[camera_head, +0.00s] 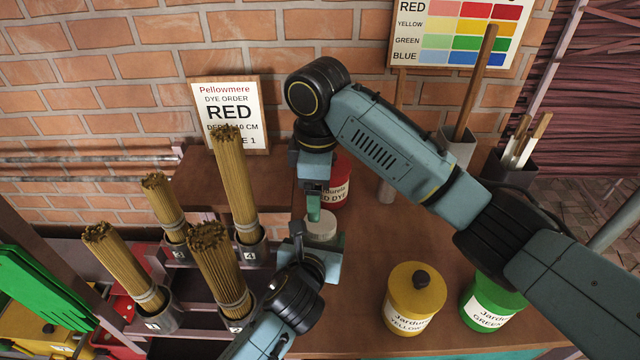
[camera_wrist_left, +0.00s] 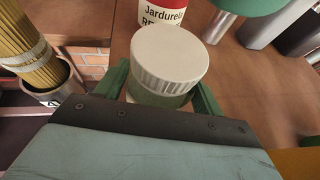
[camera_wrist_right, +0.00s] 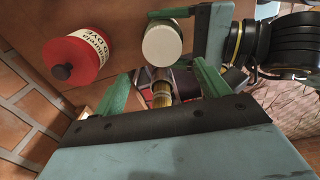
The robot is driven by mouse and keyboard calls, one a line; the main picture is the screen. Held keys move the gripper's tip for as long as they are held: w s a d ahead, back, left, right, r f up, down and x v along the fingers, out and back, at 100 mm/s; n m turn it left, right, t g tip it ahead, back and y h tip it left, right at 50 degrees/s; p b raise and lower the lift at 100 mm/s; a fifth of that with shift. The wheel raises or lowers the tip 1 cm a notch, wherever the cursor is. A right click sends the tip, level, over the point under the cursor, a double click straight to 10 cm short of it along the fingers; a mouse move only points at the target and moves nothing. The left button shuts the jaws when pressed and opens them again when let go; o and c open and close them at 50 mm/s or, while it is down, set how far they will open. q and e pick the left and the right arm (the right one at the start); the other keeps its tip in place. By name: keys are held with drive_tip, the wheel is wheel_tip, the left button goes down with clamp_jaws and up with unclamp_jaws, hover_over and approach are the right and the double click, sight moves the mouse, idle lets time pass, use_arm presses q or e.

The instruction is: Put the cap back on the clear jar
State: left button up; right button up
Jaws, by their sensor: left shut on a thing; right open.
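The clear jar (camera_wrist_left: 160,98) is upright between the fingers of my left gripper (camera_wrist_left: 163,88), which is shut on it. The white ribbed cap (camera_wrist_left: 169,62) sits on top of the jar and covers its mouth; I cannot tell whether it is fully tightened. The cap also shows in the head view (camera_head: 320,225) and the right wrist view (camera_wrist_right: 162,44). My right gripper (camera_head: 314,207) is just above the cap, pointing down. In the right wrist view its green fingers are apart, with nothing between them, and the cap lies beyond their tips.
A red dye jar (camera_head: 338,182) stands close behind. Yellow (camera_head: 413,300) and green (camera_head: 490,303) dye jars stand to the right on the brown table (camera_head: 400,240). Bundles of incense sticks (camera_head: 217,265) stand in numbered holders at left. A tall cup (camera_head: 458,148) holds a wooden stick.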

drive_tip(key=n, duration=0.6)
drive_tip(key=shift+s+d+r, duration=0.1)
drive_tip(key=shift+d+r, duration=0.05)
drive_tip(key=shift+r, duration=0.2)
drive_tip(key=n, duration=0.4)
drive_tip(key=shift+s+d+r, duration=0.1)
drive_tip(key=shift+d+r, duration=0.05)
drive_tip(key=shift+r, duration=0.05)
drive_tip(key=shift+f, duration=4)
drive_tip(key=shift+c, duration=0.2)
